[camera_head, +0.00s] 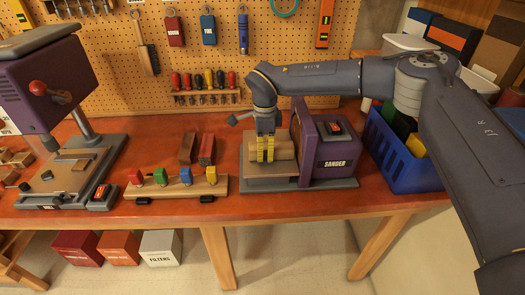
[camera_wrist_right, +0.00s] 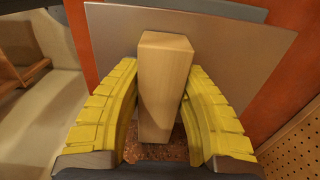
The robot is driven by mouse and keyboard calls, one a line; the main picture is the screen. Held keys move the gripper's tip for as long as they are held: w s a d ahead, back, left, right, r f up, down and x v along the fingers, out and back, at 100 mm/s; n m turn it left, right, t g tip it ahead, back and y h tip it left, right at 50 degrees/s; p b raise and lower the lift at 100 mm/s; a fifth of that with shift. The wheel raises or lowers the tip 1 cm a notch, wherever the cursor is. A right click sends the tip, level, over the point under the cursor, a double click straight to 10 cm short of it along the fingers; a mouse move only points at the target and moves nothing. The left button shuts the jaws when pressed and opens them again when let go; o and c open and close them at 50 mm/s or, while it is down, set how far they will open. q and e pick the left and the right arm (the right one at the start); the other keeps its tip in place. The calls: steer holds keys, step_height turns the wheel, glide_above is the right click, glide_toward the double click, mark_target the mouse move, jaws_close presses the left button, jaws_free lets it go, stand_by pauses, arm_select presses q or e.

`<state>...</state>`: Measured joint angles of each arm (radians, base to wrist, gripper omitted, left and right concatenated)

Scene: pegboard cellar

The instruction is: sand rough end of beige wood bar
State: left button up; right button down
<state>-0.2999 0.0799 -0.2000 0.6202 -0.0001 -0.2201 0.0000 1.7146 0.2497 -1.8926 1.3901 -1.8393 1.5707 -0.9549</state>
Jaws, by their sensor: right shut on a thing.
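The beige wood bar (camera_head: 286,147) is at the sander (camera_head: 312,140), a purple machine with a grey base and a small work table (camera_head: 270,171). My right gripper (camera_head: 265,149) has yellow fingers and is over the table, left of the purple housing. The right wrist view shows its fingers (camera_wrist_right: 163,120) shut on the bar (camera_wrist_right: 164,75), one on each side. The bar's far end points over a flat grey plate (camera_wrist_right: 235,50). A speckled brown patch (camera_wrist_right: 175,148) shows at the near end of the bar. I cannot tell whether the bar touches the sanding surface. My left gripper is not in view.
A wooden rack with several coloured blocks (camera_head: 178,187) stands left of the sander. A brown bar (camera_head: 187,148) and a red bar (camera_head: 207,148) lie behind it. A purple drill press (camera_head: 50,85) stands far left. A blue crate (camera_head: 395,158) is close on the sander's right.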

steer(key=shift+d, duration=0.75)
steer(key=shift+s, duration=0.6)
stand_by(0.7)
stand_by(0.4)
steer(key=shift+a, duration=2.05)
steer(key=shift+r, duration=4.5)
